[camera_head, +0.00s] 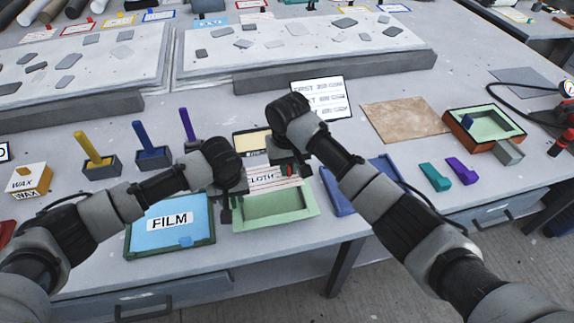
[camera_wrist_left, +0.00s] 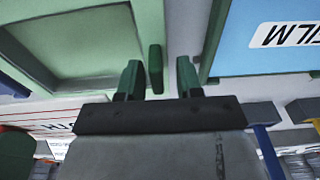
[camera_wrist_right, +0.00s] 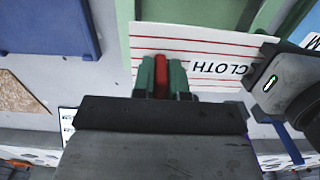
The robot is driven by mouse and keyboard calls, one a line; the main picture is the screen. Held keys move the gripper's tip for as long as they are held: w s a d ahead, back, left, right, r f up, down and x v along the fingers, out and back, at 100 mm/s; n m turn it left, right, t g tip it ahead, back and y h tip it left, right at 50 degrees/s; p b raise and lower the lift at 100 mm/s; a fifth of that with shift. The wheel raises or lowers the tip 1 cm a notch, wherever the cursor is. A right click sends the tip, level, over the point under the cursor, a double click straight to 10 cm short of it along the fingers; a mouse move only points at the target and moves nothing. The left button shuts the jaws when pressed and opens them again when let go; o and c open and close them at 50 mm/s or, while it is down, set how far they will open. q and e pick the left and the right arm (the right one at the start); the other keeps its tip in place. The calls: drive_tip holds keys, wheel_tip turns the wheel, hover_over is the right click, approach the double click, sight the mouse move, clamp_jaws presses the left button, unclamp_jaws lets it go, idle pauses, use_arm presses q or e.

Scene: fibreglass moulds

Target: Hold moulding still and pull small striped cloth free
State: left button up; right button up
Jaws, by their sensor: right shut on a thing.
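The small cloth (camera_head: 262,180), white with red stripes and lettered CLOTH, lies at the far edge of the pale green moulding (camera_head: 285,222). In the right wrist view, my right gripper (camera_wrist_right: 162,78) is shut on the red tab (camera_wrist_right: 161,68) at the cloth's edge. My left gripper (camera_head: 225,208) is low at the moulding's left end, beside the film tray. In the left wrist view, its two fingers (camera_wrist_left: 158,78) stand apart, with a dark green tab (camera_wrist_left: 155,66) of the moulding between them and gaps showing on both sides. The arms hide part of the cloth.
A blue FILM sheet (camera_head: 168,222) in a dark green tray lies close left of the moulding. A blue tray (camera_head: 340,196) is close on the right. Handled tools in grey holders (camera_head: 153,156) stand behind left. A sign (camera_head: 322,97) stands behind my right gripper.

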use_arm(q)
drive_tip(key=shift+d, duration=0.2)
use_arm(e)
drive_tip(key=shift+s+a, duration=0.1)
drive_tip(key=shift+a, duration=0.15)
